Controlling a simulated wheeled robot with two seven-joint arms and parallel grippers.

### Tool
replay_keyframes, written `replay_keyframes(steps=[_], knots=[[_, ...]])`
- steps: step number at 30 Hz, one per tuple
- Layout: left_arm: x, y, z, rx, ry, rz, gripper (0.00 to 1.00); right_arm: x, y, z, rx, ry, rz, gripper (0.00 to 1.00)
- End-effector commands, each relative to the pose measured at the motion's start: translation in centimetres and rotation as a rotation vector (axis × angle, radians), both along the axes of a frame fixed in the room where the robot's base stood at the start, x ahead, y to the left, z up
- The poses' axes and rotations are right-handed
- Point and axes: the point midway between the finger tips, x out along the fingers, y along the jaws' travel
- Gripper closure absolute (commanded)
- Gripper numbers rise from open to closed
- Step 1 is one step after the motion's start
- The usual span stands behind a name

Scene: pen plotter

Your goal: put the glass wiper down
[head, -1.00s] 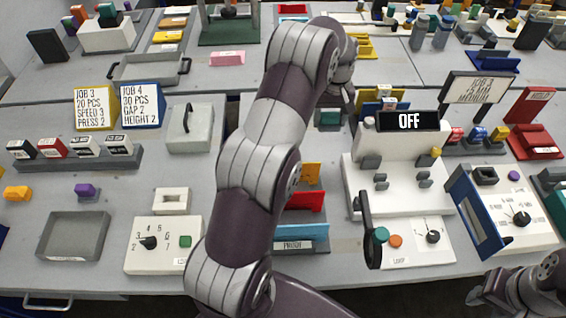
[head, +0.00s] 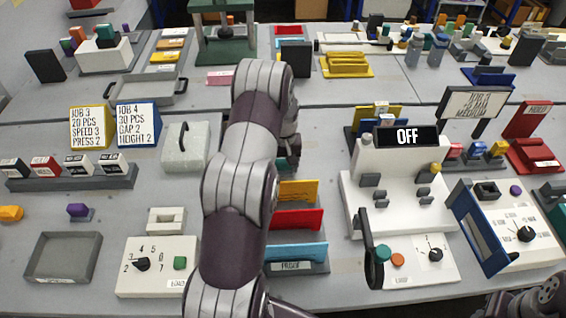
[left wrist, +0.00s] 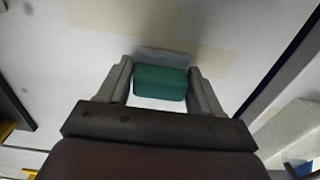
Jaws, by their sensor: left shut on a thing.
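The glass wiper (left wrist: 160,82) shows in the left wrist view as a green block with a grey strip along its far side. My left gripper (left wrist: 160,88) is shut on it, with one grey finger on each side of the green block. A pale surface lies beyond it; I cannot tell whether the wiper touches that surface. In the head view my left arm covers most of the gripper, and only a small teal part of the wiper (head: 283,163) shows at the arm's right edge. My right gripper is not in view; only part of my right arm shows at the lower right corner.
A grey lidded box with a handle (head: 185,148) stands left of my arm. Yellow, red and blue upright pieces (head: 297,220) stand close to its right. The white machine with the OFF display (head: 395,195) is further right. An empty grey tray (head: 63,257) lies front left.

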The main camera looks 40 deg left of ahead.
Motion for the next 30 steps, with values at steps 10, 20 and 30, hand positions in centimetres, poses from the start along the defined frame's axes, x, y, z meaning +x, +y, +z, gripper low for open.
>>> replay_keyframes(steps=[10,20,30], knots=[[0.0,0.0,-0.2,0.001,-0.001,0.000,0.16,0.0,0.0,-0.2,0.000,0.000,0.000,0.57],[0.1,0.0,0.1,0.001,-0.001,0.001,0.10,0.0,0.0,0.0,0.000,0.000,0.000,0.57],[0.2,0.0,7.7,0.002,-0.006,0.000,0.10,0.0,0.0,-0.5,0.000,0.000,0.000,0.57]])
